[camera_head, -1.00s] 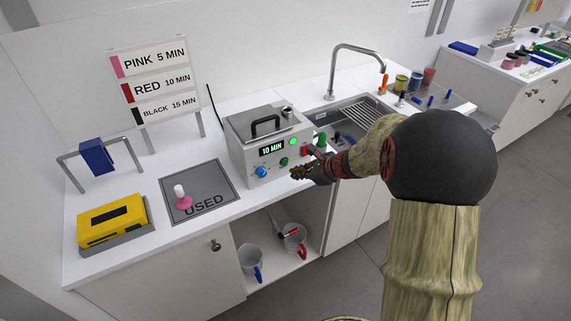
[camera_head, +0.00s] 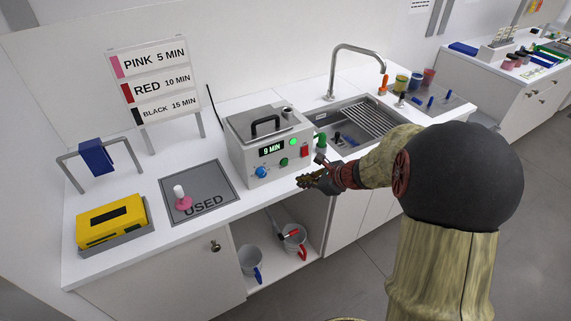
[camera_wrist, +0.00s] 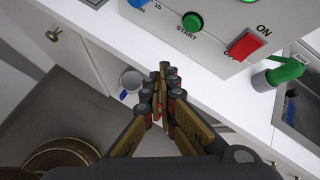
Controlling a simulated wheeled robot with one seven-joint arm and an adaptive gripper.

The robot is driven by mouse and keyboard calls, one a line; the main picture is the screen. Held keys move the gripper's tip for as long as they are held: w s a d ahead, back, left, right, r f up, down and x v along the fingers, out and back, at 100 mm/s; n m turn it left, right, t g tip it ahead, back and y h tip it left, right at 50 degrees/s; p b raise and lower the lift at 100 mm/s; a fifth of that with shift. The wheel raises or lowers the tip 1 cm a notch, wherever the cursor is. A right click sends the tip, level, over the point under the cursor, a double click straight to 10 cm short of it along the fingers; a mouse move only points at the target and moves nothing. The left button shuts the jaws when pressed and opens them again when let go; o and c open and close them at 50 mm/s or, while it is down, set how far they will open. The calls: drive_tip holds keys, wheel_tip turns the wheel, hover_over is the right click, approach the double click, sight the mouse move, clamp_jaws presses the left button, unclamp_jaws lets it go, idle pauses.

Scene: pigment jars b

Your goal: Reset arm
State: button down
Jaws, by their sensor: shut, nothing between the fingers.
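My gripper (camera_head: 307,181) is shut and empty, out in front of the counter edge, just below and to the right of the grey-white machine (camera_head: 270,146). In the wrist view my gripper (camera_wrist: 161,92) shows its fingers together, with the machine's panel ahead. The machine's display (camera_head: 271,149) reads 9 MIN and a green light (camera_head: 293,142) is lit. The panel has a blue knob (camera_head: 261,172), a green START button (camera_wrist: 192,21) and a red ON switch (camera_wrist: 245,44). My fingers are apart from all of these.
A sink (camera_head: 322,128) with a green-handled thing (camera_wrist: 285,71) lies right of the machine. Left are a grey USED mat (camera_head: 215,176) with a pink-and-white piece, and a yellow box (camera_head: 110,222). Mugs (camera_head: 250,262) stand on the open shelf below. The floor in front is clear.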

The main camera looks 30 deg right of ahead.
idle(0.3)
drive_tip(key=s+a+r+n+g, duration=0.25)
drive_tip(key=s+a+n, duration=0.25)
drive_tip(key=s+n, duration=0.25)
drive_tip(key=s+a+r+n+g, duration=0.1)
drive_tip(key=s+a+n+g, duration=0.2)
drive_tip(key=s+a+n, duration=0.35)
drive_tip(key=s+a+r+n+t+h, duration=0.1)
drive_tip(key=s+a+r+n, duration=0.2)
drive_tip(key=s+r+n, duration=0.2)
drive_tip(key=s+a+r+n+t+h, duration=0.1)
drive_tip(key=s+a+r+n+h, duration=0.1)
drive_tip(key=s+r+n, duration=0.3)
wheel_tip(320, 180, up, 4)
drive_tip(key=a+n, duration=0.1)
drive_tip(key=n, duration=0.3)
drive_tip(key=shift+s, duration=0.15)
